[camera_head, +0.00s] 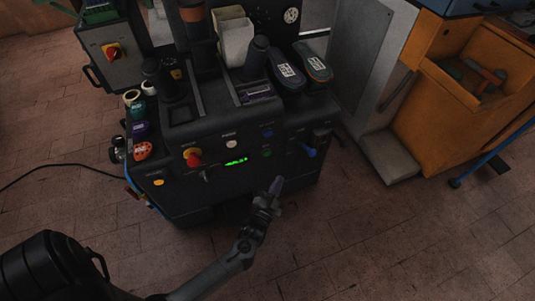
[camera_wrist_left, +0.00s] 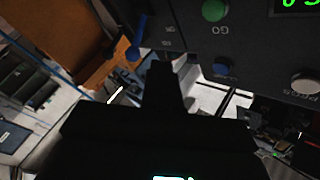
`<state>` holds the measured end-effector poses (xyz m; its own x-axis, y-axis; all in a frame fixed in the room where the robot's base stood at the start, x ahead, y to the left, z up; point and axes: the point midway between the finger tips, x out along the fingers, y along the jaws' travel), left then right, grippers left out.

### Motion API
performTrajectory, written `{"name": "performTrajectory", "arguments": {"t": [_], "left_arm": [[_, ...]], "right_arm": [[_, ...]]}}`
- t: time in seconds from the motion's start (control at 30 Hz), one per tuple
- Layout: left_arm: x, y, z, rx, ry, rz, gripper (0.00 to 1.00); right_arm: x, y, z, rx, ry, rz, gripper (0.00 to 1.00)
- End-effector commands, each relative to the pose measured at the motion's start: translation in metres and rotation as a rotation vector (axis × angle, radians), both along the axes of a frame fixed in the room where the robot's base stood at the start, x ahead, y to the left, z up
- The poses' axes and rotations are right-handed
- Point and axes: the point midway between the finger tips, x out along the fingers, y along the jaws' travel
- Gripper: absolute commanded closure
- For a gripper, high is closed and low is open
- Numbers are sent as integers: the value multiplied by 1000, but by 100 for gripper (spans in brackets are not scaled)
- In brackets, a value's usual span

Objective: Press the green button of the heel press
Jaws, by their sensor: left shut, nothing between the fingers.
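The heel press (camera_head: 215,185) is a dark machine with a control panel on its front. Its green button (camera_head: 266,152) sits right of the green digital display (camera_head: 236,161). In the left wrist view, the panel appears upside down, and the round green button (camera_wrist_left: 214,10) is near the top edge beside the letters GO. My left gripper (camera_head: 277,184) is shut and empty. In the head view its tip shows below and slightly right of the button, apart from it. In the left wrist view its dark fingers (camera_wrist_left: 164,85) lie below and left of the button. My right gripper is not in view.
Near the green button are a blue button (camera_head: 267,132), a white button (camera_head: 231,144), a red knob (camera_head: 193,157) and a blue-handled lever (camera_head: 309,151). Two shoes (camera_head: 287,73) rest on the press. An orange cabinet (camera_head: 450,110) stands right. The brick-patterned floor in front is clear.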

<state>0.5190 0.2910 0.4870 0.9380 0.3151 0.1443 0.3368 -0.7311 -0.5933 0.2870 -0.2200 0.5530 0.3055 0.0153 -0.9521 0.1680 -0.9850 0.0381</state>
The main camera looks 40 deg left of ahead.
Motion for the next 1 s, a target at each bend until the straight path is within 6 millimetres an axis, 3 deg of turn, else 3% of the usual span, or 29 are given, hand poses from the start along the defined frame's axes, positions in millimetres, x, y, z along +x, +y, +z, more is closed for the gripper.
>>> {"name": "performTrajectory", "arguments": {"t": [0.7, 1.0], "left_arm": [[31, 64, -1, 2, 1, 0, 100], [38, 77, 0, 1, 0, 0, 100]], "right_arm": [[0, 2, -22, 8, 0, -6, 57], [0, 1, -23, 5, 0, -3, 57]]}}
